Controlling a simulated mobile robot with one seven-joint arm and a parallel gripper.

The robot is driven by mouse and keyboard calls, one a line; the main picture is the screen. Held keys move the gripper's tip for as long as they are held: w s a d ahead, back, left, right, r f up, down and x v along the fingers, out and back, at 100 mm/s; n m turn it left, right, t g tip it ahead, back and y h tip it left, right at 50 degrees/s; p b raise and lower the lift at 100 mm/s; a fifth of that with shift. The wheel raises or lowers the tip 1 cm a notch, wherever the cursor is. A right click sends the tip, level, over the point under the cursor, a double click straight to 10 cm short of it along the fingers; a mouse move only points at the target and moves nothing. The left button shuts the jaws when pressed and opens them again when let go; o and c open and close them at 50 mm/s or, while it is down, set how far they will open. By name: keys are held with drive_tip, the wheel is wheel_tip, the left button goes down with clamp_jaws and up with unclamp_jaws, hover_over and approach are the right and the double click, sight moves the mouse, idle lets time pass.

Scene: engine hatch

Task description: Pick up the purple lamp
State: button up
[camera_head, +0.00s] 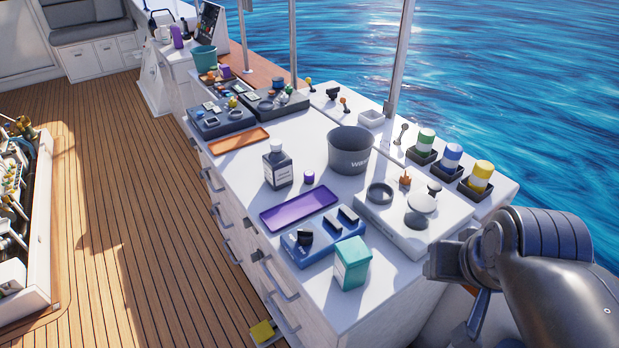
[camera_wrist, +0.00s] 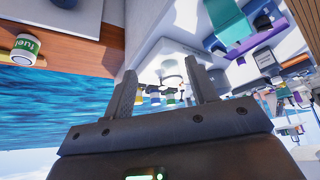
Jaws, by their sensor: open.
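A small purple cylinder (camera_head: 308,177) stands on the white counter, right of a dark bottle and behind a purple tray. It may be the purple lamp. Another small purple piece (camera_head: 225,71) sits farther back among the dark trays, and a taller purple object (camera_head: 177,37) stands at the far end. I cannot tell for sure which is the lamp. My gripper (camera_wrist: 163,75) is open and empty in the wrist view, its two fingers spread. In the head view the arm is at the lower right, off the counter's near right corner, well away from the purple pieces.
The counter holds a purple tray (camera_head: 298,208), bottle (camera_head: 278,170), grey bucket (camera_head: 349,150), teal box (camera_head: 351,263), blue block (camera_head: 300,250), white fixture (camera_head: 400,228) and orange tray (camera_head: 239,139). Several canisters (camera_head: 480,176) line the right edge. Some counter between the orange tray and bucket is clear.

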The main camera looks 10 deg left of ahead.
drive_tip(key=shift+o, duration=0.5)
drive_tip(key=shift+w, duration=0.1)
drive_tip(key=w+a+r+n, duration=0.2)
drive_tip(key=w+a+r, duration=0.15)
drive_tip(key=w, duration=0.65)
drive_tip(key=n+g+y, duration=0.2)
drive_tip(key=n+y, duration=0.1)
drive_tip(key=n, duration=0.4)
hover_over(310, 174)
drive_tip(key=s+d, duration=0.3)
wheel_tip(310, 174, down, 14)
drive_tip(key=x, duration=1)
drive_tip(key=shift+a+f, duration=0.25)
drive_tip(key=shift+c, duration=0.5)
drive_tip(key=c, duration=1)
